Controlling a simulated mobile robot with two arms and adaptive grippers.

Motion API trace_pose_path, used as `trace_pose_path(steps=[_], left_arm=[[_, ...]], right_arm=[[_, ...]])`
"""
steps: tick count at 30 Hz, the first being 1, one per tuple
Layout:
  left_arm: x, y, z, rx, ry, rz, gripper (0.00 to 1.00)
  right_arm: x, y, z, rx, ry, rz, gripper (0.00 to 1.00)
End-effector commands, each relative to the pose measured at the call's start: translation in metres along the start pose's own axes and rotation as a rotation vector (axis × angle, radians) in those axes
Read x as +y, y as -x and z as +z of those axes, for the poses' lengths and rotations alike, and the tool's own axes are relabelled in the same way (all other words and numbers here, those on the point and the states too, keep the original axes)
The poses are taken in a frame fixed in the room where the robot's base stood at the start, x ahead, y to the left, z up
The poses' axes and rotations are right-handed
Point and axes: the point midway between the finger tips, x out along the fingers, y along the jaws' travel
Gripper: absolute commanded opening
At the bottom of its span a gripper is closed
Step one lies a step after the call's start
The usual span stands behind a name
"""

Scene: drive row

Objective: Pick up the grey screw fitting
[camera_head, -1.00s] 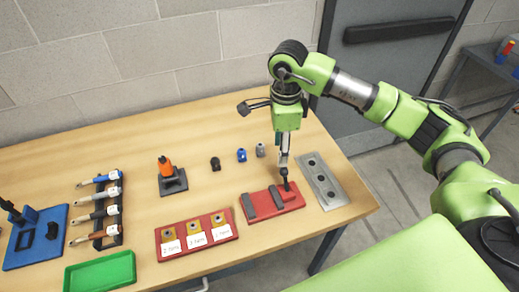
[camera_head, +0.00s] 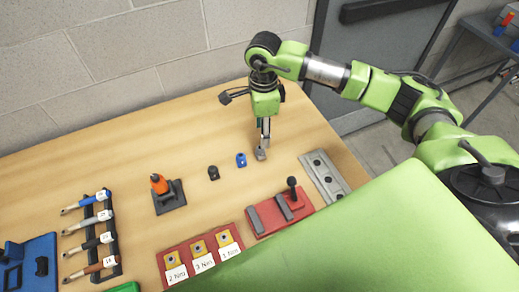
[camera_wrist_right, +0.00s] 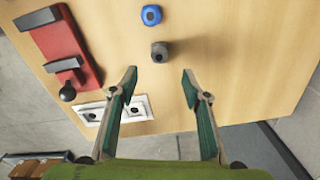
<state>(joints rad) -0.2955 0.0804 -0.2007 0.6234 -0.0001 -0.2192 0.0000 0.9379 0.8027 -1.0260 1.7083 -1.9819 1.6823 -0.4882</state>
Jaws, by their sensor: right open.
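The grey screw fitting (camera_wrist_right: 159,51) stands upright on the wooden table. In the wrist view it lies just beyond the fingertips of my right gripper (camera_wrist_right: 160,73), roughly centred between them. The right gripper is open and empty, pointing down. In the head view the right gripper (camera_head: 262,150) is over the fitting's place, and the fingers make the fitting hard to make out. My left gripper is not in view.
A blue fitting (camera_head: 241,160) stands close beside the grey one, with a black fitting (camera_head: 213,173) further left. A red fixture (camera_head: 268,216) and a grey plate with holes (camera_head: 322,170) lie nearer me. The table behind the fittings is clear.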

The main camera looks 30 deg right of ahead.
Motion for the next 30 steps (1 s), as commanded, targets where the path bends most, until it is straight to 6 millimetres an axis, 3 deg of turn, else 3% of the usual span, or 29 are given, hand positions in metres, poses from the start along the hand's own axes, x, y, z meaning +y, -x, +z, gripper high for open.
trace_pose_path(steps=[7,11,18,24,30], left_arm=[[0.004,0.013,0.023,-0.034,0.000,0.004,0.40],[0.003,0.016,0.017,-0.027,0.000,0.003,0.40],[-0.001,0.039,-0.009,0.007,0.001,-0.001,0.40],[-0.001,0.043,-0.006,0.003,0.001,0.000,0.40],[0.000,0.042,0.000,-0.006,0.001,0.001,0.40]], right_arm=[[0.001,-0.035,0.000,0.000,0.000,0.001,0.43],[0.001,-0.041,0.001,0.001,0.000,0.001,0.43],[0.004,-0.067,0.005,0.001,0.000,0.004,0.43],[0.003,-0.089,0.005,0.000,0.001,0.001,0.43],[0.003,-0.092,0.004,0.001,0.001,0.000,0.43]])
